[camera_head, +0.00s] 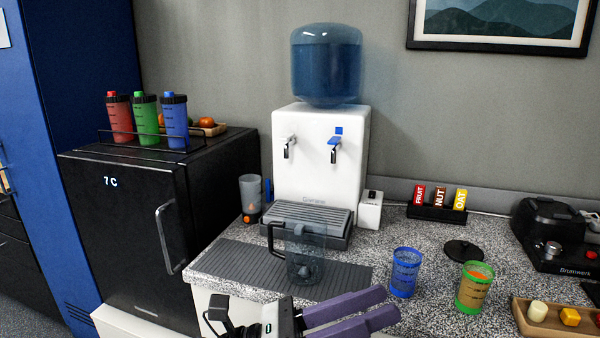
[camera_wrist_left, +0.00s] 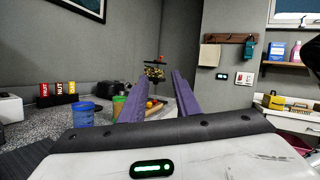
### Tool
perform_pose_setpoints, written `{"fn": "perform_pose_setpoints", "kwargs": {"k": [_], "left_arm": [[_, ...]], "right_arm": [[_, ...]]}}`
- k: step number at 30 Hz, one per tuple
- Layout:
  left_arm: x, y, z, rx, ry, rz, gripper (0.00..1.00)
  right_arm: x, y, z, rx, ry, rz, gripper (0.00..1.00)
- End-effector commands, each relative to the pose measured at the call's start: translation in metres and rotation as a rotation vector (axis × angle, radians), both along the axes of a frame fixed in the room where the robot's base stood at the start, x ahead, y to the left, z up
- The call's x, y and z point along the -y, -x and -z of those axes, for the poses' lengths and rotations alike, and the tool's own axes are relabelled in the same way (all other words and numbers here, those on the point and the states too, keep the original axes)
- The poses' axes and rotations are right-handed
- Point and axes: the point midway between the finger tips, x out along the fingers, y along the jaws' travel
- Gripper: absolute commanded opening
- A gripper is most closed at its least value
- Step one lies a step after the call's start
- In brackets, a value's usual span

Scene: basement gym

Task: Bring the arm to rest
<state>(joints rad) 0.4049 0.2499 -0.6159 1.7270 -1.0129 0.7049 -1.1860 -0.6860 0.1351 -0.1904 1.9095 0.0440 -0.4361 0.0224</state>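My left gripper (camera_head: 389,303) is at the bottom middle of the head view, in front of the counter. Its two purple fingers point right and stand apart with nothing between them. In the left wrist view the same open fingers (camera_wrist_left: 158,82) reach forward, with a gap through which distant things show. My left wrist shows behind the fingers at the bottom of the head view. My right gripper is in neither view.
A clear pitcher (camera_head: 305,255) stands on the dark mat (camera_head: 243,262) before the water dispenser (camera_head: 322,160). A blue cup (camera_head: 404,272) and a green cup (camera_head: 473,288) stand near the gripper. A wooden tray (camera_head: 525,322) lies at right. A black fridge (camera_head: 130,235) is left.

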Motion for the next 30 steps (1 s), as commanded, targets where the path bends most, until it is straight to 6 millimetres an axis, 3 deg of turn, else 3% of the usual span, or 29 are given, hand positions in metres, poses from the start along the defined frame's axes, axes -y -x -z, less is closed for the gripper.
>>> {"fn": "perform_pose_setpoints", "kwargs": {"k": [1, 4, 6, 10, 14, 18, 23, 24, 27, 30], "left_arm": [[-0.018, -0.012, 0.012, -0.244, 0.123, -0.05, 0.29], [-0.062, -0.04, 0.05, -0.716, 0.379, -0.145, 0.29], [-0.096, -0.052, 0.09, -1.024, 0.563, -0.208, 0.29], [-0.15, -0.048, 0.174, -1.484, 0.872, -0.313, 0.29], [-0.193, -0.017, 0.258, -1.855, 1.175, -0.421, 0.29], [-0.228, 0.041, 0.338, -2.169, 1.505, -0.546, 0.29], [-0.249, 0.109, 0.397, -2.388, 1.825, -0.672, 0.29], [-0.252, 0.121, 0.406, 2.415, -1.881, 0.694, 0.29], [-0.256, 0.141, 0.418, 2.316, -1.854, 0.688, 0.29], [-0.256, 0.141, 0.418, 2.316, -1.854, 0.688, 0.29]], "right_arm": [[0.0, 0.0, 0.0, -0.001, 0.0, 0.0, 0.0], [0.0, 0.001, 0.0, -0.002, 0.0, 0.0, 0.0], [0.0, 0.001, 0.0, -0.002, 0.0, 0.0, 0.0], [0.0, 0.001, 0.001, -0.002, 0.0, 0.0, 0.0], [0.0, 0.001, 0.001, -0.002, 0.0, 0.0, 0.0], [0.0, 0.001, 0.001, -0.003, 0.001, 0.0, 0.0], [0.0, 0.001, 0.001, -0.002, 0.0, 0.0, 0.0], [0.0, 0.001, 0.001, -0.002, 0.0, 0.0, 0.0], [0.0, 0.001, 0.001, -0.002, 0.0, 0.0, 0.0], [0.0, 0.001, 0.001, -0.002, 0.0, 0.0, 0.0]]}}
